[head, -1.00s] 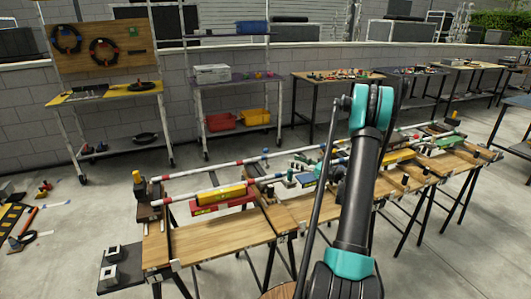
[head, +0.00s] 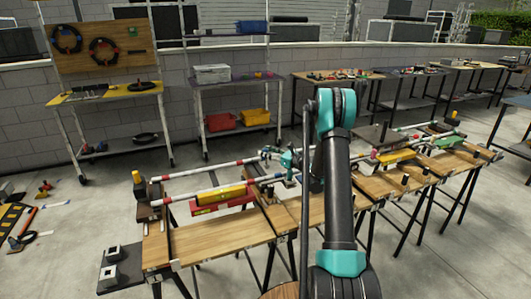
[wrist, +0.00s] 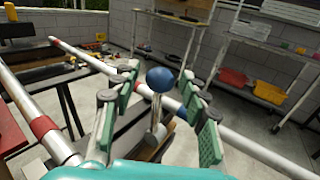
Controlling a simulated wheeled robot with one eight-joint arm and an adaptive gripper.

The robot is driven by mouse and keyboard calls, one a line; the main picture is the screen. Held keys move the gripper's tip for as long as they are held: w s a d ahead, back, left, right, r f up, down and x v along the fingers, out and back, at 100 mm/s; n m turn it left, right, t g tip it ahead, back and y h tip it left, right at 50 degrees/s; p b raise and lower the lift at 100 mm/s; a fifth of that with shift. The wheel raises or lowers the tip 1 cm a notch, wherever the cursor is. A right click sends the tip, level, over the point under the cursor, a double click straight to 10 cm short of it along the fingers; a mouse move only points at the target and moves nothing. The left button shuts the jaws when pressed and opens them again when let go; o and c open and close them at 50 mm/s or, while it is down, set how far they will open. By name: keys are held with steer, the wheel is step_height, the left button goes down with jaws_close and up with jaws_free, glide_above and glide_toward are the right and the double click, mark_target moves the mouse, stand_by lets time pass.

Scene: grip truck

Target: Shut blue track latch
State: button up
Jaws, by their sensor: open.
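The blue track latch shows in the wrist view as a blue ball knob (wrist: 161,80) on a short pale lever at a white rail. My gripper (wrist: 157,73) is open, with one teal finger on each side of the knob in the picture. I cannot tell whether either finger touches it. In the head view my gripper (head: 286,160) is over the far side of the workbench, left of my upright arm link. The latch is small there, and my arm hides part of the bench.
The white rails with red bands (head: 215,166) run along the bench. Behind, a shelf holds a red bin (head: 221,121) and a yellow bin (head: 255,117). Open floor lies between bench and shelf.

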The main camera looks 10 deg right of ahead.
steer(key=shift+w+a, duration=0.25)
steer(key=shift+a, duration=0.05)
steer(key=shift+c, duration=0.2)
jaws_close()
